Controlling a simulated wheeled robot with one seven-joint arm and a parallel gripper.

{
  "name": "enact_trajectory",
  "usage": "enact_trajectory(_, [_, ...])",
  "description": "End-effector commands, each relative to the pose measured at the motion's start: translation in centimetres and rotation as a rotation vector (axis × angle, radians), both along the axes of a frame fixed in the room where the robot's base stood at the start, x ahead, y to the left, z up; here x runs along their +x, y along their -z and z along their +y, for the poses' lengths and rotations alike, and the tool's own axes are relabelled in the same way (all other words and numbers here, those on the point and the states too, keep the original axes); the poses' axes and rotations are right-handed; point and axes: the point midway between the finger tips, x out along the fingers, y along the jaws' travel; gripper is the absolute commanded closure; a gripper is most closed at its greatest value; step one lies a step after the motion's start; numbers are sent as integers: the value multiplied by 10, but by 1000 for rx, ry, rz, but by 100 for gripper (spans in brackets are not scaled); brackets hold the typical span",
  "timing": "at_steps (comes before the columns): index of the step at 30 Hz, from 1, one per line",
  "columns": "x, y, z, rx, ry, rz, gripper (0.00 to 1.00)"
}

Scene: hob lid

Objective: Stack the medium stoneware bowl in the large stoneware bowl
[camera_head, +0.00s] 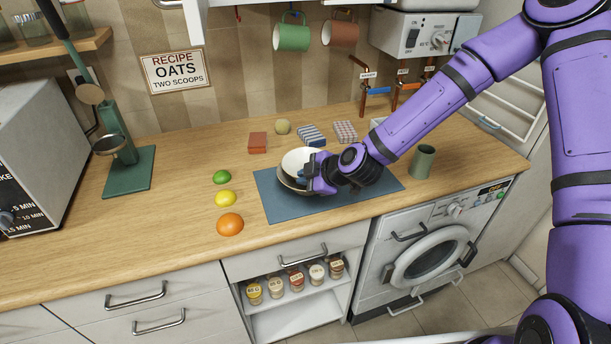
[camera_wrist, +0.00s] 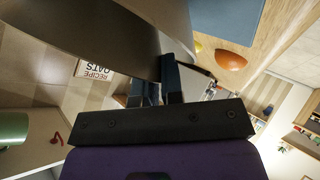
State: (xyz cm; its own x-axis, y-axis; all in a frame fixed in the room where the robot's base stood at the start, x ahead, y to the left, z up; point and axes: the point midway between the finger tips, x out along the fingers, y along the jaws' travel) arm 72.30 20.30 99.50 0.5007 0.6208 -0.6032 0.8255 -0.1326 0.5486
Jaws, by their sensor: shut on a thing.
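The medium stoneware bowl (camera_head: 300,160), cream inside, is held by my gripper (camera_head: 312,180) over the blue mat in the head view. The large stoneware bowl (camera_head: 284,184) shows as a darker rim and wall just below and around it, partly hidden by the medium bowl and my gripper. The medium bowl looks tilted; I cannot tell whether it touches the large bowl.
The blue mat (camera_head: 350,196) lies under the bowls. A lime (camera_head: 222,177), a lemon (camera_head: 225,198) and an orange (camera_head: 230,224) stand to the left. A green cup (camera_head: 423,161) stands right. A red block (camera_head: 258,143) and folded cloths (camera_head: 311,136) lie behind.

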Motion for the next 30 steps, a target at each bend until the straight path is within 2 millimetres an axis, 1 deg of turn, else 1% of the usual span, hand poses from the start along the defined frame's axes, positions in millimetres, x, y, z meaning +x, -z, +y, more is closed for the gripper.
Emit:
enact_trajectory(9, [1,6,0,1,1,-2,100])
enact_trajectory(10, [0,6,0,1,1,0,88])
enact_trajectory(11, [0,6,0,1,1,0,81])
enact_trajectory(12, [0,6,0,1,1,0,71])
enact_trajectory(13, [0,6,0,1,1,0,66])
enact_trajectory(23, [0,5,0,1,1,1,66])
enact_trajectory(27, [0,-6,0,2,1,0,66])
enact_trajectory(30, [-6,-15,-9,-1,0,-3,66])
